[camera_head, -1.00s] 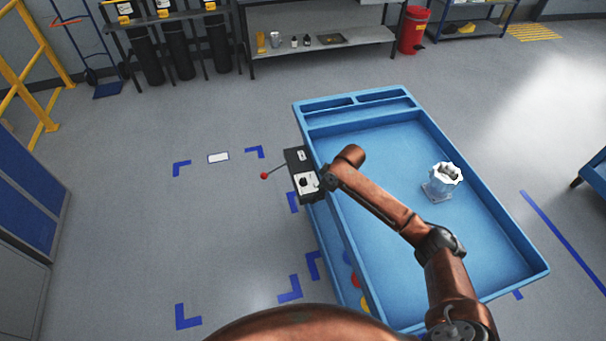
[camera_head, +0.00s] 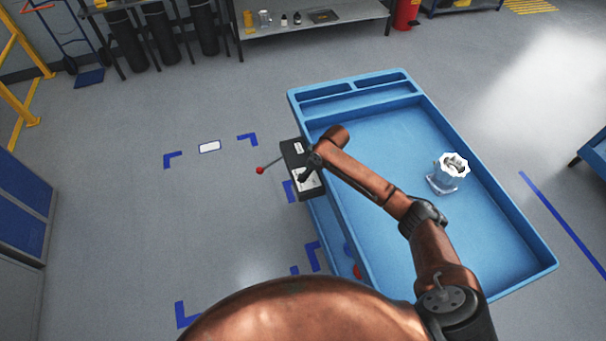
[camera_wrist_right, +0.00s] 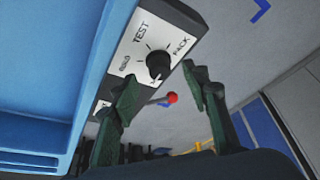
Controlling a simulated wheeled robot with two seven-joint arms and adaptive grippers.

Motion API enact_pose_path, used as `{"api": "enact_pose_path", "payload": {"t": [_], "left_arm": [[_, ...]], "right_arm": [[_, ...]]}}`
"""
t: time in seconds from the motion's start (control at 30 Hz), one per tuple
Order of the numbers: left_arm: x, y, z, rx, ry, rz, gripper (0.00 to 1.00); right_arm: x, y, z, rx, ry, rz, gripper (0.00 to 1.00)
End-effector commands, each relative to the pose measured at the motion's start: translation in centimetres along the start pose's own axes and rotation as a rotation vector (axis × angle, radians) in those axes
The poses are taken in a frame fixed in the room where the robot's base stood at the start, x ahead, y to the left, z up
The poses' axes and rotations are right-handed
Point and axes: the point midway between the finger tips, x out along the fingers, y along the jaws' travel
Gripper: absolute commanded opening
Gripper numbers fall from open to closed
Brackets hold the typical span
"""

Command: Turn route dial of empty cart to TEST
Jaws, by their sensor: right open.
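A blue cart (camera_head: 470,235) stands at centre right, with a white and grey housing (camera_head: 449,172) on its top tray. A dark control box (camera_head: 291,150) with a white label plate is on its left side. In the right wrist view, the black route dial (camera_wrist_right: 158,65) sits on the plate near the words TEST (camera_wrist_right: 141,32) and PACK (camera_wrist_right: 181,46); a third word is hard to read. I cannot tell for sure where the dial points. My right gripper (camera_head: 307,171) is at the box, its open fingers (camera_wrist_right: 161,86) in front of the dial, apparently not gripping it. My left gripper is not seen.
A lever with a red ball (camera_head: 260,170) sticks out left from the box. Blue floor marks (camera_head: 172,160) outline an empty bay left of the cart. A grey bench (camera_head: 325,20) and black cylinders (camera_head: 160,33) stand at the back.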

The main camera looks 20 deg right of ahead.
Motion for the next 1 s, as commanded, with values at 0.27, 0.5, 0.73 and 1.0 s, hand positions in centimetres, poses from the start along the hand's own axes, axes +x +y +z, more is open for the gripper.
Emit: {"api": "enact_pose_path", "payload": {"t": [0.27,0.5,0.73,1.0], "left_arm": [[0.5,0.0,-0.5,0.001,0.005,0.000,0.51],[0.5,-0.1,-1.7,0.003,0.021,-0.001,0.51],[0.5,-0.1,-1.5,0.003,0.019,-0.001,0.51],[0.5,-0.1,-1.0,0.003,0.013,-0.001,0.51]], "right_arm": [[2.8,0.1,0.0,0.000,0.000,0.002,0.43],[3.0,0.1,0.0,-0.001,0.001,0.002,0.43],[3.0,0.1,0.0,-0.001,0.000,0.002,0.31],[3.0,0.1,0.0,0.000,0.000,0.002,0.12]]}}
